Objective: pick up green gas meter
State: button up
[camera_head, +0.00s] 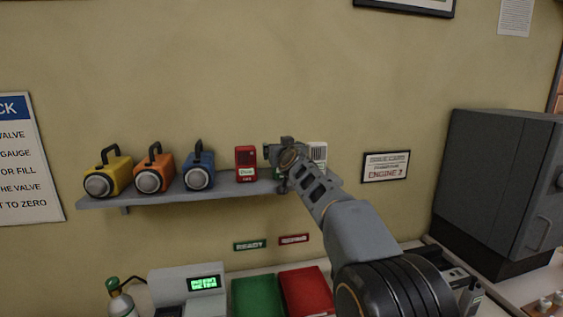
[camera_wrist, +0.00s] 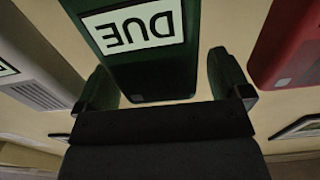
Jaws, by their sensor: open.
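The green gas meter (camera_wrist: 125,72) fills the upper middle of the wrist view, with a white label reading DUE upside down. In the head view it is almost wholly hidden behind my arm's end on the wall shelf. My gripper (camera_wrist: 166,82) is open, with one finger to each side of the meter in the wrist view. Gaps show between the fingers and the meter, and it is not held. In the head view my gripper (camera_head: 287,157) is at the shelf, between a red and a white device.
The red device (camera_head: 246,163) stands close left of my gripper on the shelf (camera_head: 225,191), the white one (camera_head: 318,154) close right. Yellow (camera_head: 108,175), orange (camera_head: 154,171) and blue (camera_head: 199,168) lamps stand farther left. Green (camera_head: 257,297) and red (camera_head: 305,292) mats lie below.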

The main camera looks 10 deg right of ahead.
jog(key=shift+c, duration=0.2)
jog(key=c, duration=1.1)
jog(key=shift+r, duration=0.1)
